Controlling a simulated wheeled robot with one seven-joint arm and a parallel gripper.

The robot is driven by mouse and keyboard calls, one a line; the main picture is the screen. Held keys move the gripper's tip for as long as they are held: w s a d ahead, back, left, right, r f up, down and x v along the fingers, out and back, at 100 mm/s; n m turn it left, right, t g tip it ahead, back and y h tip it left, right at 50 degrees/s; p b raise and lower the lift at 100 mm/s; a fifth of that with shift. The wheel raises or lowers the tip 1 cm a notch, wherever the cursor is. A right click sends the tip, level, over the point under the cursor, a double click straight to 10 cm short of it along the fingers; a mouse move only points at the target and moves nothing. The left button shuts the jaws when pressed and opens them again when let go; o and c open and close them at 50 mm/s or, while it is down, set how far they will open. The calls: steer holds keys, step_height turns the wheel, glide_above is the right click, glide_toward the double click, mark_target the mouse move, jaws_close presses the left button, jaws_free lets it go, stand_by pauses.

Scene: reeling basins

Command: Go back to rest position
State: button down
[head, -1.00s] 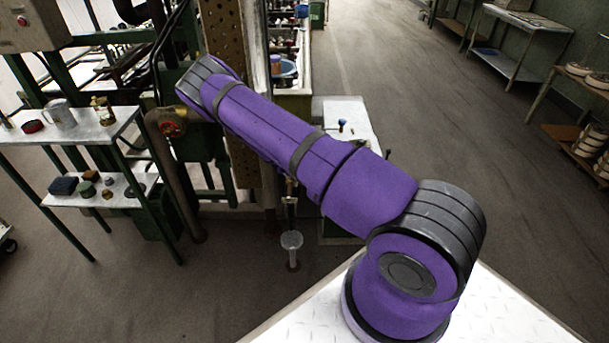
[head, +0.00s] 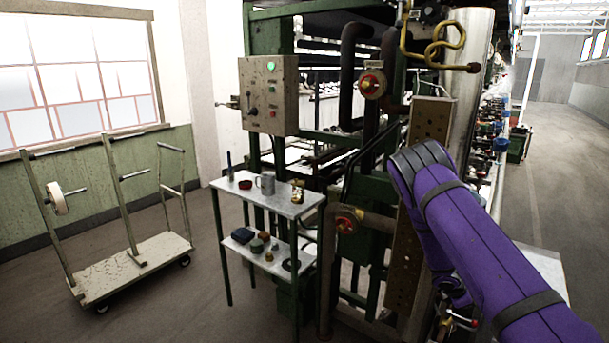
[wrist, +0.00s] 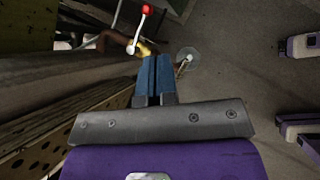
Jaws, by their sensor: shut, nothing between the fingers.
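My gripper (wrist: 155,78) shows in the wrist view with its two blue fingers pressed together and nothing between them. It points past a brass valve (wrist: 147,47) whose white lever (wrist: 138,32) ends in a red knob. The fingertips appear close to the valve; I cannot tell whether they touch it. A clear round dish (wrist: 187,55) shows just right of the fingertips, above the floor. In the head view, my purple arm crosses the lower right and the gripper cannot be made out.
A perforated metal post (head: 405,235) stands right beside my arm; its holes also show in the wrist view. Left of it are pipes, a control box (head: 268,95) and a small two-level table (head: 262,195). A trolley (head: 135,262) stands far left, with open floor around it.

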steer(key=s+a+r+m+y, duration=0.1)
steer(key=s+a+r+m, duration=0.25)
steer(key=r, duration=0.85)
steer(key=s+a+r+m+t+y, duration=0.1)
steer(key=s+a+r+m, duration=0.25)
steer(key=r, duration=0.85)
steer(key=s+a+r+m+y, duration=0.1)
steer(key=s+a+r+m, duration=0.25)
steer(key=r, duration=0.85)
steer(key=s+a+r+m+t+y, duration=0.1)
steer(key=s+a+r+m, duration=0.1)
steer(key=s, duration=0.7)
steer(key=s+a+r+m+t+y, duration=0.1)
steer(key=s+a+r+m+y, duration=0.1)
steer(key=s+a+r, duration=0.3)
steer(key=s+a+r+m+y, duration=0.1)
steer(key=s+a+r, duration=0.3)
steer(key=s, duration=0.9)
step_height(320, 180, up, 3)
steer(key=shift+s+a+r+m+t+y, duration=0.1)
steer(key=shift+s+a+m+t+y, duration=0.1)
steer(key=shift+s+m+t+y, duration=0.25)
